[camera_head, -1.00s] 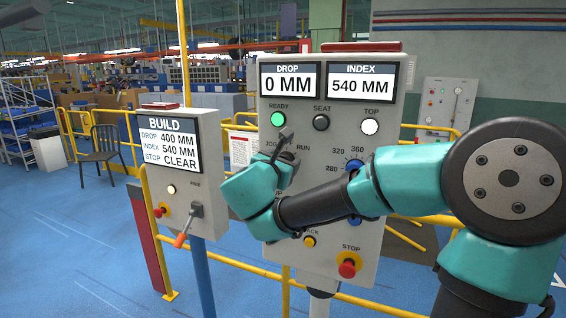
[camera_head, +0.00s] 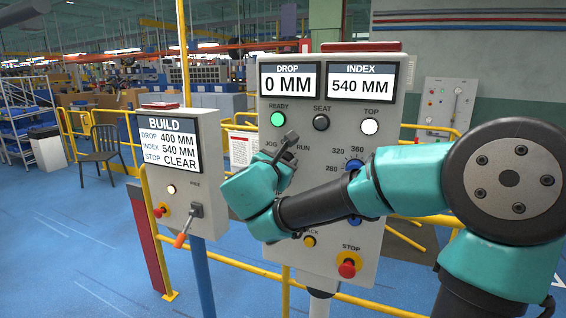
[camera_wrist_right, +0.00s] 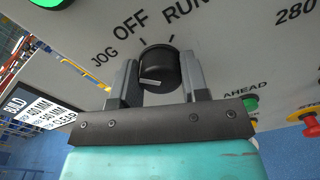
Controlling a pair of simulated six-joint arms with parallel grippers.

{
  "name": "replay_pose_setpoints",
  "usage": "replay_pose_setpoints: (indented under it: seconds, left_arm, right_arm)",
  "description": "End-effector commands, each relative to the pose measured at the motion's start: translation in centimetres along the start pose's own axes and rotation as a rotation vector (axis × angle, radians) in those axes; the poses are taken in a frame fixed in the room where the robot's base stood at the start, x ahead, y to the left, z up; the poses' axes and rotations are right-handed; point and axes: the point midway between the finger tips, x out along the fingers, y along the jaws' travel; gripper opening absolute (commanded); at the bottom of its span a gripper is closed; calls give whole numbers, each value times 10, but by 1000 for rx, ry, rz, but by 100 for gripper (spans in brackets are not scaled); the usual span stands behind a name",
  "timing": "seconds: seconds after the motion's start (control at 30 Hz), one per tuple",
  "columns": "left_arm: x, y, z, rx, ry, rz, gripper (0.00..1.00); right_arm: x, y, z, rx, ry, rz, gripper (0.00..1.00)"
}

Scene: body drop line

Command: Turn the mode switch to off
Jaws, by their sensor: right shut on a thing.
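The mode switch is a black round knob (camera_wrist_right: 159,66) with a pale mark on its face, under the labels JOG, OFF and RUN on the grey panel (camera_head: 268,215). In the head view the knob is mostly hidden behind my right gripper (camera_head: 290,148). The right gripper is shut on the knob, with one finger on each side of it in the right wrist view. The pale mark lies on the lower left of the knob's face in that view. I cannot tell for sure which label it points to. My left gripper is not in view.
The panel also carries a green READY lamp (camera_head: 278,119), a red STOP button (camera_head: 347,268) and a blue dial (camera_head: 353,166) near the right forearm. Yellow rails run behind.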

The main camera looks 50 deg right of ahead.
Motion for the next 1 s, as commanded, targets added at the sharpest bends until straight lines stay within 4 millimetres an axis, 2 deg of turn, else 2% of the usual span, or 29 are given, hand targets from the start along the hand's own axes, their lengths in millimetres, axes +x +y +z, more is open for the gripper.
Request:
replay_pose_setpoints:
  seconds: [0.7,1.0]
  left_arm:
    - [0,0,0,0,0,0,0]
    - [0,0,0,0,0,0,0]
  right_arm:
    - [0,-2,-1,584,0,0,18]
    - [0,-3,-1,724,0,0,18]
